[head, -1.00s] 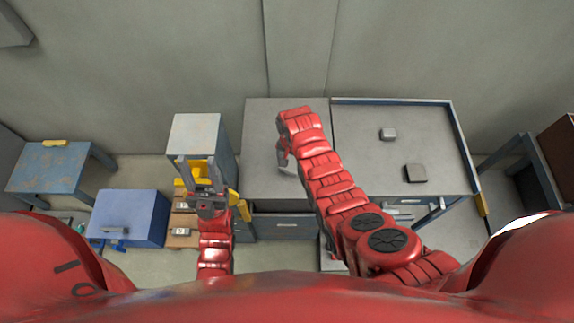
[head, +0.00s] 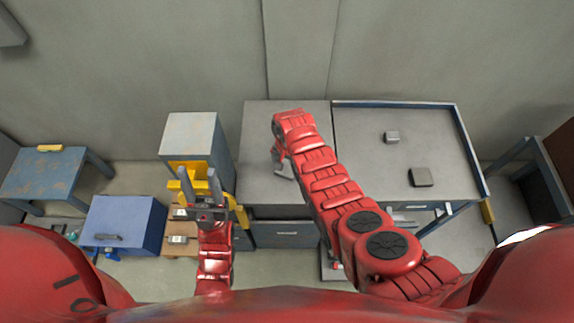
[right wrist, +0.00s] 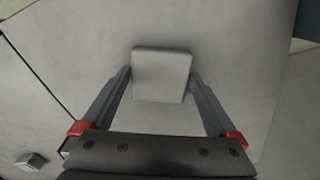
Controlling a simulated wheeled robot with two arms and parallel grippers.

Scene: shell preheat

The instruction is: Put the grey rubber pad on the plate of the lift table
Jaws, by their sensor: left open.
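The grey rubber pad (right wrist: 161,74) is a pale grey square block in the right wrist view. The fingertips of my right gripper (right wrist: 161,78) lie against its left and right sides, so the gripper looks shut on it. Grey bench surface shows behind it. In the head view my right gripper (head: 283,167) is over the left part of the grey bench, and the pad cannot be made out there. My left gripper (head: 204,186) is open and empty, in front of the pale-topped cabinet. I cannot tell for sure which piece is the lift table.
The pale-topped cabinet (head: 190,130) has yellow parts at its front. A blue box (head: 125,220) and a worn blue table (head: 42,175) stand at left.

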